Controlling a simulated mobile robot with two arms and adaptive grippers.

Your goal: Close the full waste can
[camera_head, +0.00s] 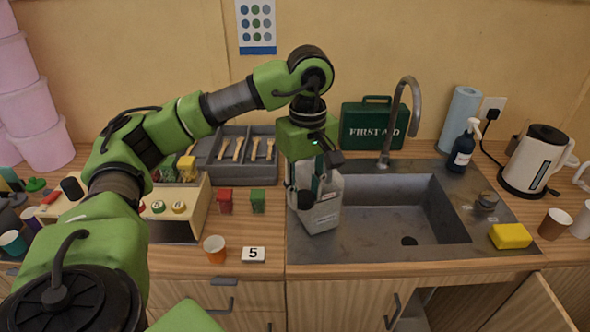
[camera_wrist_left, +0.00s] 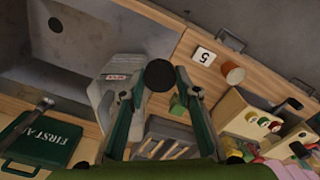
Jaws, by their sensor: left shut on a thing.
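The waste can is a pale grey, translucent canister (camera_head: 322,216) with a label, standing at the sink's left edge. It also shows in the left wrist view (camera_wrist_left: 118,78), left of my fingers. I cannot clearly see the mouth. My right gripper is not in view.
The sink basin (camera_head: 385,225) and tap (camera_head: 400,110) are right of the can. A green first aid box (camera_head: 372,128) stands behind. An orange cup (camera_head: 215,248) and number card (camera_head: 253,254) lie front left. A cabinet door (camera_head: 530,310) hangs open below right.

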